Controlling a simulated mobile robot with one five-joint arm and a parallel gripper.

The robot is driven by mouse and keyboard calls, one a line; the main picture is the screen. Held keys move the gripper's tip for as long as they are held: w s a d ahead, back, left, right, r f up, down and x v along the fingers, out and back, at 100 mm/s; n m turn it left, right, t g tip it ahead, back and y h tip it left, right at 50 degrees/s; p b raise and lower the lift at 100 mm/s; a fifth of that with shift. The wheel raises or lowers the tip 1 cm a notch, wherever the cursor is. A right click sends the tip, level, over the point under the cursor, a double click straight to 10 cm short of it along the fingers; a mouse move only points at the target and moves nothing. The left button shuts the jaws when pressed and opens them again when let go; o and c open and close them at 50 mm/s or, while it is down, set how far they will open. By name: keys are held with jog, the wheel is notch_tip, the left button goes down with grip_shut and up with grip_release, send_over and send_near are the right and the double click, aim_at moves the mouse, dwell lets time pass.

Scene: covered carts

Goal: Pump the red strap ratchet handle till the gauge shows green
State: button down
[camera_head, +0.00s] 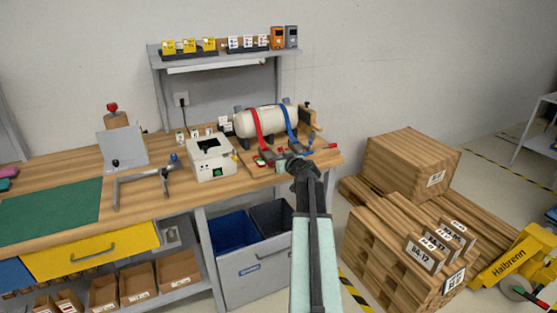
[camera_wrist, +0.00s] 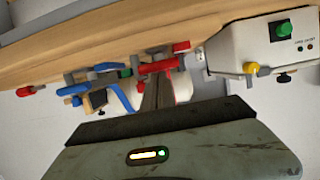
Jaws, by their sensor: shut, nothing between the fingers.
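A pale cylinder (camera_head: 270,121) lies on the wooden bench, with a red strap (camera_head: 256,124) and a blue strap (camera_head: 289,120) over it. Red ratchet parts (camera_head: 265,155) sit at the bench's front edge, below the red strap. In the wrist view, a red bar-like part (camera_wrist: 158,66) shows just beyond the fingertips; contact cannot be told. My gripper (camera_head: 298,163) is at the front edge, right of the red ratchet, shut and empty; its fingers also show in the wrist view (camera_wrist: 157,92). Blue ratchet parts (camera_wrist: 120,95) are beside the fingers. I cannot clearly read a gauge.
A white box (camera_head: 212,158) with a green button (camera_wrist: 282,29) stands left of the ratchets. A grey clamp-like frame (camera_head: 140,183) is farther left. Bins (camera_head: 255,272) stand under the bench. Wooden crates (camera_head: 400,240) stand on the floor at right.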

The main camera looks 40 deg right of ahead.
jog(key=shift+s+a+f, duration=0.15)
jog(key=shift+s+f, duration=0.2)
jog(key=shift+f, duration=0.15)
jog(key=shift+w+r+p, duration=0.1)
jog(key=shift+r+p, duration=0.45)
jog(key=shift+p, duration=0.05)
notch_tip(320, 180, up, 4)
jog(key=p, duration=0.4)
jog(key=s+a+f+b, duration=0.2)
jog(key=s, duration=0.6)
jog(key=shift+s+a, duration=0.15)
jog(key=shift+a, duration=0.15)
